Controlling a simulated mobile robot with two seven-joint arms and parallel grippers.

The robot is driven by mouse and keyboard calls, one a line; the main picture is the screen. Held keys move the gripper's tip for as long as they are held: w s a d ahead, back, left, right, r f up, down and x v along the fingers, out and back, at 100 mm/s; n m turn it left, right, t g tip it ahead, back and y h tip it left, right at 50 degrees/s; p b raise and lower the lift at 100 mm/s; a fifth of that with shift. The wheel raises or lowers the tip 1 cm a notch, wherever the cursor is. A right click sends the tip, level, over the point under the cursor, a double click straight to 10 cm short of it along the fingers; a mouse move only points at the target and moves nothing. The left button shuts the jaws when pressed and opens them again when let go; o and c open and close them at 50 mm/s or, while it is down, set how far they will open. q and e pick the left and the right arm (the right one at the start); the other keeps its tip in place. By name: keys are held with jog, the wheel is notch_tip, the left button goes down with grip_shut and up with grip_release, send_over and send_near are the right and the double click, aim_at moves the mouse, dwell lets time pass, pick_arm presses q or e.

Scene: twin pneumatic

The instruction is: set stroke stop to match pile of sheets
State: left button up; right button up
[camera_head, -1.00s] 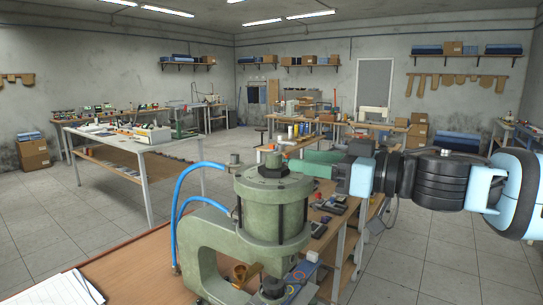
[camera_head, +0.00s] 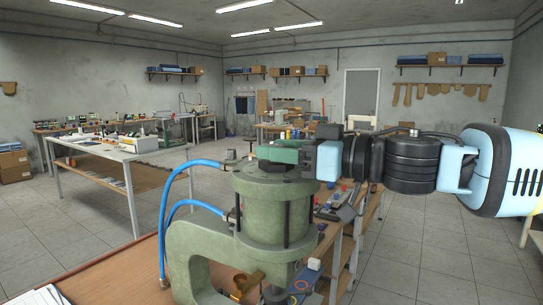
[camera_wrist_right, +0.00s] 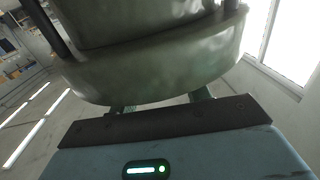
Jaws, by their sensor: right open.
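The grey-green pneumatic press (camera_head: 268,212) stands on the wooden bench, its cylinder upright. My right gripper (camera_head: 279,152) reaches in from the right, level, with its green fingers over the top of the cylinder. It is open; whether it touches anything there cannot be told. The fingers hide most of the cylinder's top, where a stop knob would sit. In the right wrist view the cylinder (camera_wrist_right: 150,75) fills the upper part, with the finger bases (camera_wrist_right: 162,103) apart below it. White sheets (camera_head: 45,296) lie at the bottom left corner, partly cut off. My left gripper is out of view.
Blue hoses (camera_head: 165,215) loop up at the press's left side. A brass-coloured part (camera_head: 247,282) and a blue part (camera_head: 303,281) are low at the press. Small items lie on the bench (camera_head: 120,277) behind it.

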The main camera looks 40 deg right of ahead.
jog(key=shift+w+a, duration=0.2)
jog(key=shift+w, duration=0.3)
jog(key=shift+c, duration=0.3)
